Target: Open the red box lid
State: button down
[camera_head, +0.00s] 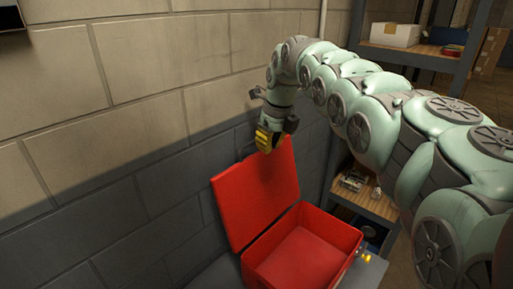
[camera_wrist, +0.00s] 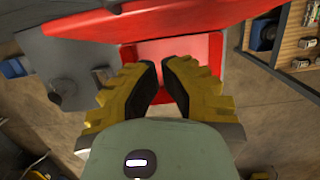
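The red box (camera_head: 305,258) sits on a grey surface, its inside visible and empty. Its red lid (camera_head: 255,198) stands raised, roughly upright, along the back left side. My gripper (camera_head: 268,140) points down at the lid's top edge; the head view does not show clearly whether it touches. In the wrist view, the yellow fingers of my gripper (camera_wrist: 158,66) lean toward each other, with a narrow gap between the dark pads and nothing seen held. Red surfaces of the box (camera_wrist: 175,50) show beyond the fingertips.
A block wall (camera_head: 150,130) runs close behind the lid and my gripper. A shelf unit (camera_head: 415,52) with a white box (camera_head: 395,35) stands to the right, and its lower shelf (camera_head: 365,198) holds small items. Small yellow-lit parts (camera_head: 365,255) sit beside the box's right side.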

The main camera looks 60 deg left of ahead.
notch_tip(320, 180, up, 12)
jog(key=d, duration=0.2)
jog(key=shift+w+d, duration=0.15)
jog(key=shift+w, duration=0.1)
jog(key=shift+f, duration=0.1)
